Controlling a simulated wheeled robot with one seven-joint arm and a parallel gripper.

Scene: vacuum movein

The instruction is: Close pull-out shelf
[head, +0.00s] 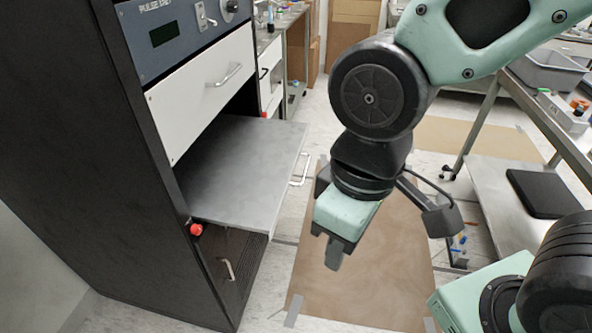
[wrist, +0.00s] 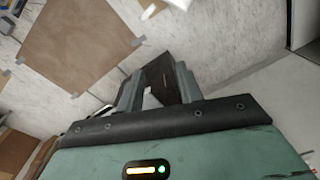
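The pull-out shelf (head: 240,165), a flat grey board with a pale handle (head: 299,169) on its front edge, sticks out of the tall black cabinet (head: 75,140). My gripper (head: 328,250) hangs in front of the shelf, to the right of its handle and apart from it, pointing down. In the wrist view, the two fingers (wrist: 150,90) show a gap between them with nothing held. I cannot make out the shelf for sure in the wrist view.
A white drawer (head: 205,85) is above the shelf. A red knob (head: 196,229) and a lower black drawer (head: 232,270) are below. A metal cart (head: 490,205) stands at the right. A brown floor mat (head: 375,260) lies under my gripper.

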